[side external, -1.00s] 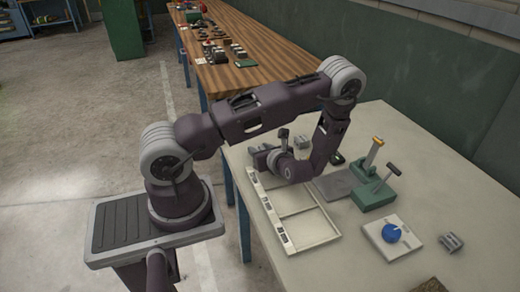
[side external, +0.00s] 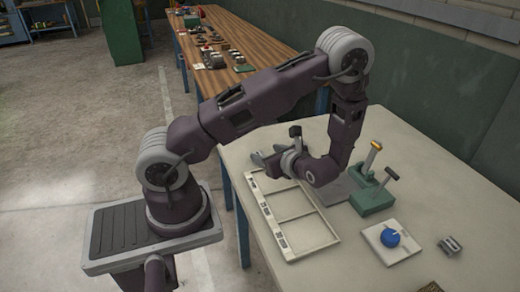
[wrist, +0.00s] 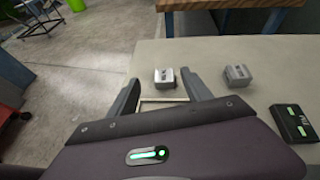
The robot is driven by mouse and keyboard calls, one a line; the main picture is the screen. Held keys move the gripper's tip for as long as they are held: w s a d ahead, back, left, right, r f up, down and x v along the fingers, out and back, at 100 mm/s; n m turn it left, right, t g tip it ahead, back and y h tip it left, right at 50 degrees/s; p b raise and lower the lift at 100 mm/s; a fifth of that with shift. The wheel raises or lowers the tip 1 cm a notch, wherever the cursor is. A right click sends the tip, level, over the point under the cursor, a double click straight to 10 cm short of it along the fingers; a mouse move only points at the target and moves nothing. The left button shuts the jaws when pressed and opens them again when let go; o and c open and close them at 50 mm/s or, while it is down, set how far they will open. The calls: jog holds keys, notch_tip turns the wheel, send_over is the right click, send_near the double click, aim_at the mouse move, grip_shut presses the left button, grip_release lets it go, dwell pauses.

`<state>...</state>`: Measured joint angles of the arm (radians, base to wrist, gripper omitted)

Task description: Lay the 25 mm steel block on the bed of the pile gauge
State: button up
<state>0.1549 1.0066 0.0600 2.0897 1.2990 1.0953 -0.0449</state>
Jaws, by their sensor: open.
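My gripper (wrist: 160,88) is open and empty, low over the far end of the table; it also shows in the side view (side external: 267,158). In the wrist view a small steel block (wrist: 164,75) lies just beyond the fingertips, roughly in line with the gap between them. A second steel block (wrist: 237,75) lies to its right, outside the fingers. I cannot read their sizes. In the side view another grey metal block (side external: 450,245) lies at the right. A white plate (side external: 372,236) with a blue dial (side external: 391,237) may be the pile gauge; I cannot be sure.
A pale divided tray (side external: 310,247) lies below and in front of my gripper. A green stand (side external: 372,197) with upright handles is to the right, near a flat grey plate (side external: 336,191).

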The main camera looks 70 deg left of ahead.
jog(key=s+d+r+n+h, duration=0.5)
jog(key=d+r+n, duration=0.2)
jog(key=r, duration=0.4)
jog(key=shift+r+n, duration=0.3)
jog(key=shift+n, duration=0.4)
jog(key=shift+o, duration=0.4)
jog(key=s+d+r+n+t+h, duration=0.3)
jog(key=d+r+h, duration=0.1)
jog(key=d, duration=0.3)
jog(key=s+d+r+n+t+h, duration=0.3)
jog(key=d+r+n+t+h, duration=0.1)
jog(key=d+r, duration=0.3)
jog(key=shift+s+d, duration=0.3)
jog(key=shift+s, duration=0.05)
jog(key=shift+w, duration=0.1)
